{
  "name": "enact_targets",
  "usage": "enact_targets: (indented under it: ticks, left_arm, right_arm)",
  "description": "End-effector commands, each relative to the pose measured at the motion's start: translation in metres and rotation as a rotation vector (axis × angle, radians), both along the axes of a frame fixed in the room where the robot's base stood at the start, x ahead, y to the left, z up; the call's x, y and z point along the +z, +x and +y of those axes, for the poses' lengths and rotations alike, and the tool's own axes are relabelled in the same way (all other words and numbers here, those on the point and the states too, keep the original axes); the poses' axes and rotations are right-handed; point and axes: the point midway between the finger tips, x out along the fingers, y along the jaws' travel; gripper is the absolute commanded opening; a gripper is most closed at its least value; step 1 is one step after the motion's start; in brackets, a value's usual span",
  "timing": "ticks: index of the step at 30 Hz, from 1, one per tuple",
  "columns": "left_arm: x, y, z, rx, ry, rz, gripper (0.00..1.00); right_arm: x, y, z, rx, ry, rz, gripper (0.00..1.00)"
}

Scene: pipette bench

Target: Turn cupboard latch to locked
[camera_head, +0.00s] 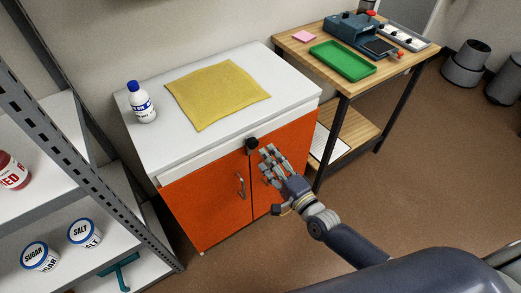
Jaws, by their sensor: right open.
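The cupboard (205,205) has two orange doors under a white top. Its black latch knob (251,143) sits at the top of the doors, near the seam between them. Which way the latch is turned is too small to tell. A metal handle (241,186) is on the left door. My right gripper (270,168) is open and empty, in front of the right door, just below and to the right of the latch. It appears apart from the latch. The right door's handle is not visible, and my gripper covers part of that door. My left gripper is not in view.
A yellow cloth (217,93) and a white bottle with a blue cap (141,103) are on the cupboard top. A metal shelf (85,150) stands close at left. A wooden table (297,46) with a green tray (342,61) stands at right. Floor (440,170) at right is clear.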

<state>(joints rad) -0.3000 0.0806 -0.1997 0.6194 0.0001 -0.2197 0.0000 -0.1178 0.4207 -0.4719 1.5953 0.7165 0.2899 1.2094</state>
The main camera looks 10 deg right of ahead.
Motion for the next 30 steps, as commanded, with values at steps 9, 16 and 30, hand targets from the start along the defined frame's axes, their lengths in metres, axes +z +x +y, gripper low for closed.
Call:
enact_targets:
  ticks: [9,16,30]
  left_arm:
    - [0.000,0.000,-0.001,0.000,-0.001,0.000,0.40]
    - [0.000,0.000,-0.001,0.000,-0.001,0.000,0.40]
    - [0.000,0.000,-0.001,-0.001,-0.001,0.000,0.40]
  right_arm:
    - [0.000,-0.044,-0.016,0.000,0.001,0.000,0.50]
    - [0.000,-0.049,-0.018,-0.001,0.001,-0.001,0.50]
    - [-0.003,-0.049,-0.019,-0.002,-0.011,0.004,0.50]
